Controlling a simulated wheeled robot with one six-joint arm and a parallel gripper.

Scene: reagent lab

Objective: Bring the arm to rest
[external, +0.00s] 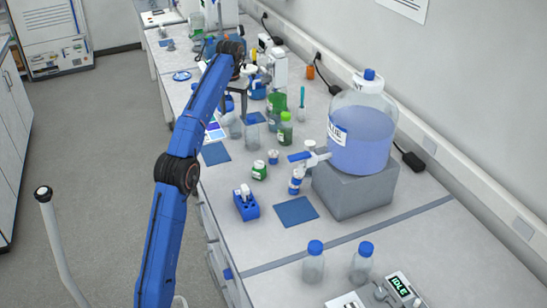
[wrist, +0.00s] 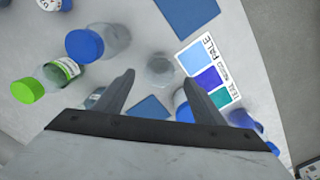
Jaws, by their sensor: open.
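My blue arm (external: 186,135) reaches up and over the bench in the external view, bent at its black joints. My gripper (wrist: 158,79) shows in the wrist view with its two dark fingers apart and nothing held between them. A clear glass vessel (wrist: 160,68) stands on the bench below, seen just beyond the fingertips; no contact shows. In the external view the fingers are too small and crowded by glassware to make out.
A carboy of blue liquid (external: 362,138) stands on a grey block (external: 350,188). A blue rack (external: 246,207) and mat (external: 296,211) lie nearer. A blue-capped bottle (wrist: 84,45), green-capped bottle (wrist: 27,90) and colour card (wrist: 209,75) surround my gripper. The floor (external: 110,130) left is clear.

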